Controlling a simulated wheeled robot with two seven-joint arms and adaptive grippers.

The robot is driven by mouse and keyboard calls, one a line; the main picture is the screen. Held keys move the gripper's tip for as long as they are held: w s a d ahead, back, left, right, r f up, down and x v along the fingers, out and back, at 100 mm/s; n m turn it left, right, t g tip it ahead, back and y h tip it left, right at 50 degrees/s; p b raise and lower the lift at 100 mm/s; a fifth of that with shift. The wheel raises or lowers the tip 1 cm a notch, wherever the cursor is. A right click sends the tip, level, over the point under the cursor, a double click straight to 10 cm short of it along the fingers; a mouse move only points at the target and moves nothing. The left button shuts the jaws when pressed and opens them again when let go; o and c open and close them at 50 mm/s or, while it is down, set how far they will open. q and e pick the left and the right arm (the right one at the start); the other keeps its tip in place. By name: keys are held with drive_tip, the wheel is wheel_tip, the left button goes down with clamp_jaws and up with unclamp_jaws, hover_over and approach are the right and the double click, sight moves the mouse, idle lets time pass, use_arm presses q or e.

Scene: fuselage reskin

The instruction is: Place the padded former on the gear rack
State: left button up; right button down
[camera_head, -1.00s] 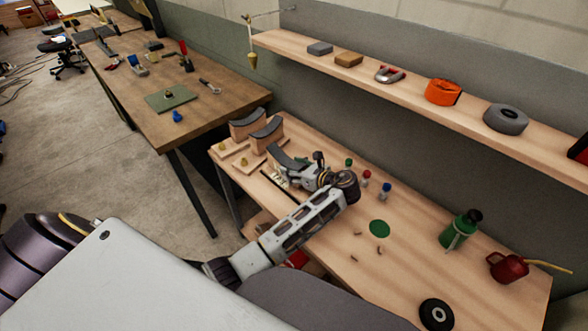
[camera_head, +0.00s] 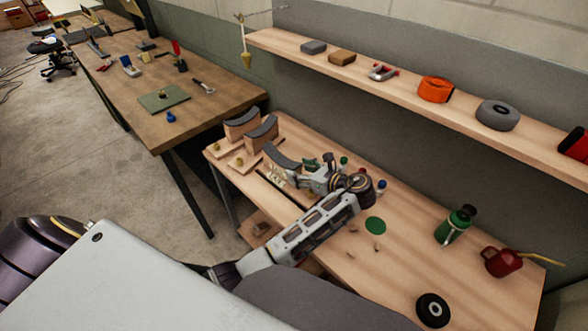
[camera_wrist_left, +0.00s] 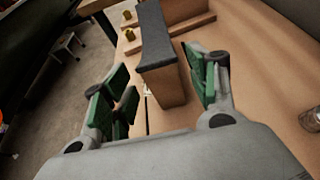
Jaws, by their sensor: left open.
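Three wooden formers with curved dark pads stand at the left end of the light workbench: a back one (camera_head: 241,122), a middle one (camera_head: 262,133) and a front one (camera_head: 283,157). My left gripper (camera_head: 312,168) is open, just right of the front former in the head view. In the left wrist view, the open green-padded fingers (camera_wrist_left: 160,78) stand on either side of a padded former (camera_wrist_left: 167,88), with visible gaps. A small pale piece by the front former is too small to identify. I cannot pick out the gear rack with certainty. My right gripper is not in view.
On the workbench (camera_head: 330,272) are a green bottle (camera_head: 455,224), a red oil can (camera_head: 502,262), a black wheel (camera_head: 433,310), a green disc (camera_head: 375,225) and small bottles. A shelf (camera_head: 410,88) runs above the back. A brown table (camera_head: 215,103) stands left.

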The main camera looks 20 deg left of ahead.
use_arm(q)
drive_tip(key=shift+v, duration=3.1)
